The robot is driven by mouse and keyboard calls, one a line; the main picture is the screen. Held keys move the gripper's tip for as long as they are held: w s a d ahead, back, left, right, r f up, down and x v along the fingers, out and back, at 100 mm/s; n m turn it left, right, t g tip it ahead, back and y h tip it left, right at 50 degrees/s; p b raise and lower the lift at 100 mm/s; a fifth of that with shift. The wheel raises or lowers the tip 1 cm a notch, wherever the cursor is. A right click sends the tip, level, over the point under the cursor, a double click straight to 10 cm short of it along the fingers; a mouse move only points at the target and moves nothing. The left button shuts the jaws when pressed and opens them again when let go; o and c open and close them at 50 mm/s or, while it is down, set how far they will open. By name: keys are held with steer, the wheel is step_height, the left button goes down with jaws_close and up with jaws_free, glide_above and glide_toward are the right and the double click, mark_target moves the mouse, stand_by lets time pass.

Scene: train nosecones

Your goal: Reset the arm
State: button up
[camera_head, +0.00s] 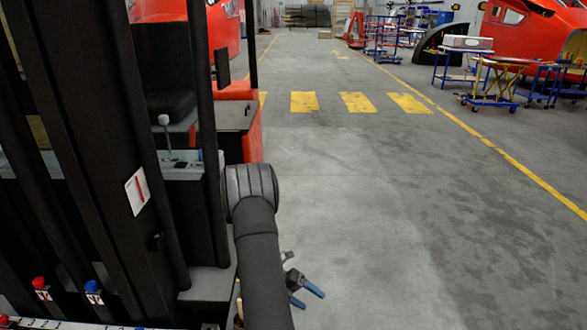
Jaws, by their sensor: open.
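My gripper (307,295) shows low in the head view, just right of my dark arm. Its two blue fingertips are spread apart, with nothing between them. It hangs over bare grey floor and touches nothing that I can see. My arm runs down out of the bottom of the picture and hides part of the gripper's body.
The grey floor (390,230) ahead and to the right is clear, with yellow markings (357,102) across it. Blue trolleys (490,80) and red train nosecones (530,35) stand at the far right. A red frame and shelving are at the back.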

steer(key=shift+w+r+n+t+h, duration=0.4)
steer(key=shift+r+n+t+h, duration=0.3)
steer(key=shift+n+t, duration=0.3)
steer(key=shift+w+r+n+t+h, duration=0.35)
steer(key=shift+r+n+t+h, duration=0.3)
steer(key=shift+r+n+t, duration=0.3)
steer(key=shift+w+r+n+t+h, duration=0.4)
steer(key=shift+r+n+t+h, duration=0.25)
steer(key=shift+n+t, duration=0.3)
